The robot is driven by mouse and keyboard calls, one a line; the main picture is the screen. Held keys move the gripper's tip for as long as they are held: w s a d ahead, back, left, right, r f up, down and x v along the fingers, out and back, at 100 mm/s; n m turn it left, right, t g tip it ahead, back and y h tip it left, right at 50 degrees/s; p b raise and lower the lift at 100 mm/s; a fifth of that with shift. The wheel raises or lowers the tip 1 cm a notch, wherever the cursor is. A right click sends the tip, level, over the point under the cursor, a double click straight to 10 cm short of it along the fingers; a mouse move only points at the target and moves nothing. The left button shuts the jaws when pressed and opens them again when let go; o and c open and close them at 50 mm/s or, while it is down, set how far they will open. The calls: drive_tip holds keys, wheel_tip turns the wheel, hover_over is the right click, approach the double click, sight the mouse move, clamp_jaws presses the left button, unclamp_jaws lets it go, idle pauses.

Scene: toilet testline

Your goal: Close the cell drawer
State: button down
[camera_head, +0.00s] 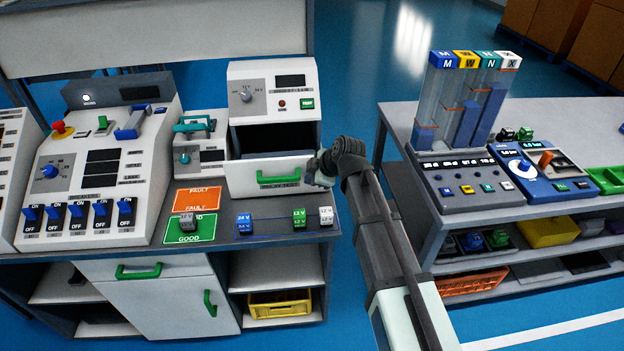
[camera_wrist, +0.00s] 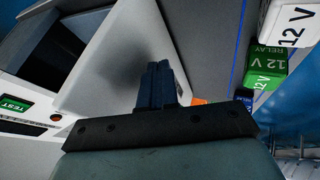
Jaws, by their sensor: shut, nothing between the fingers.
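Below the drawer, blue, green and white relays (camera_head: 299,217) stand on the bench front. An orange FAULT card (camera_head: 198,196) and a green GOOD card (camera_head: 204,233) lie to the left. A second bench (camera_head: 560,120) stands right, across a floor gap.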

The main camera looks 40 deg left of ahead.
drive_tip(key=w+a, duration=1.4)
drive_tip(key=shift+r, duration=0.1)
drive_tip(key=s+d, duration=0.3)
drive_tip(key=shift+s+d, duration=0.3)
drive_tip(key=shift+d, duration=0.1)
drive_tip(key=v, duration=0.9)
drive_tip(key=shift+r, duration=0.35)
drive_tip(key=shift+w, duration=0.15)
